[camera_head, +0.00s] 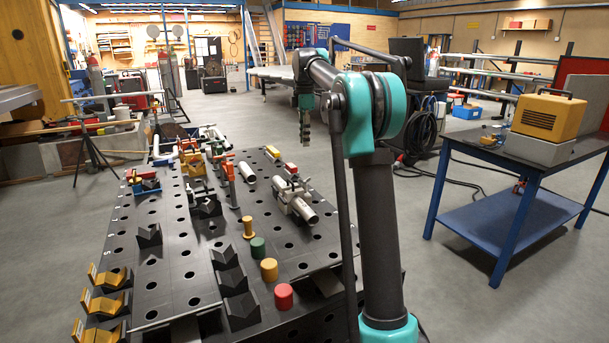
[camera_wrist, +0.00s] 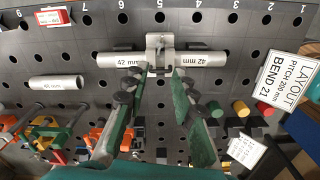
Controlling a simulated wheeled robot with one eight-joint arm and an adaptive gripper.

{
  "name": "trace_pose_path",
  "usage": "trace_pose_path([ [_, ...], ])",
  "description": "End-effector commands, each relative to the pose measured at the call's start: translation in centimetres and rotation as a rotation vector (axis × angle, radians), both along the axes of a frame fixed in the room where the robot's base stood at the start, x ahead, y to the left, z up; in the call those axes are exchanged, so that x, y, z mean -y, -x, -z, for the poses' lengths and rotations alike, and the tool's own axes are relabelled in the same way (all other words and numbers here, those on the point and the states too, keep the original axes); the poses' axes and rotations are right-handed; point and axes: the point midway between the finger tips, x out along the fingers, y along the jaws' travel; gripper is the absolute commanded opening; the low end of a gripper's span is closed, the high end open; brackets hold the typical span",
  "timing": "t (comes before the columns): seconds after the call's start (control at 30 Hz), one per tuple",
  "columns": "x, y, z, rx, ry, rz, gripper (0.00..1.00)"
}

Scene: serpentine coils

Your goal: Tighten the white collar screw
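A pale grey-white collar (camera_wrist: 160,52) sits around the middle of a grey pipe marked 42 mm (camera_wrist: 208,59), at the top centre of the wrist view. In the head view the collar (camera_head: 289,190) and pipe (camera_head: 306,213) lie on the right part of the perforated table. A small upright part shows on the collar, but I cannot clearly make out the screw. My gripper (camera_wrist: 163,72) is open and empty, its two green-padded fingers apart, pointing towards the collar. In the head view my gripper (camera_head: 305,128) hangs from the arm above the table's far side.
The black perforated table (camera_head: 173,262) also bears a shorter pipe (camera_wrist: 56,82), clamps with orange handles (camera_wrist: 97,137), V-blocks (camera_head: 229,273) and coloured cylinders (camera_head: 284,296). A blue side table with a yellow case (camera_head: 548,117) stands at right. Open floor lies between the tables.

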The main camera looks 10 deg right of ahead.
Motion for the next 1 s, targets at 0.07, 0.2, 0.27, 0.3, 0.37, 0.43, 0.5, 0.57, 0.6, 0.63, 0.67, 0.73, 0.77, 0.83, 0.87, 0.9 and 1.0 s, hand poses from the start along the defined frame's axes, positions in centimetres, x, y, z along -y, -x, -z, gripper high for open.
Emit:
trace_pose_path([
  [0.07,0.0,0.0,1.7,0.000,0.000,0.000,0.26],
  [0.2,0.0,0.0,4.5,0.000,0.001,0.001,0.26],
  [0.27,0.0,0.0,5.7,0.000,0.001,0.001,0.26],
  [0.3,0.0,0.0,6.5,0.000,0.001,0.001,0.26],
  [0.37,0.0,0.0,7.7,0.000,0.001,0.001,0.26],
  [0.43,0.0,0.0,9.0,0.000,0.001,0.001,0.26],
  [0.5,0.0,0.0,10.3,0.000,0.001,0.001,0.26],
  [0.57,0.0,0.0,11.3,0.000,0.001,0.001,0.26],
  [0.6,0.0,0.0,11.9,0.000,0.001,0.001,0.26],
  [0.63,0.0,0.0,12.3,0.000,0.001,0.001,0.26],
  [0.67,0.0,0.0,12.6,0.000,0.001,0.001,0.26],
  [0.73,0.0,0.0,13.3,0.000,0.001,0.001,0.26],
  [0.77,0.0,0.0,13.6,0.000,0.001,0.001,0.26],
  [0.83,0.0,0.0,14.0,0.000,0.001,0.001,0.26],
  [0.87,0.0,0.0,14.1,0.000,0.001,0.001,0.26],
  [0.9,0.0,0.0,14.2,0.000,0.001,0.001,0.26],
  [1.0,0.0,0.0,14.3,0.000,0.001,0.001,0.26],
])
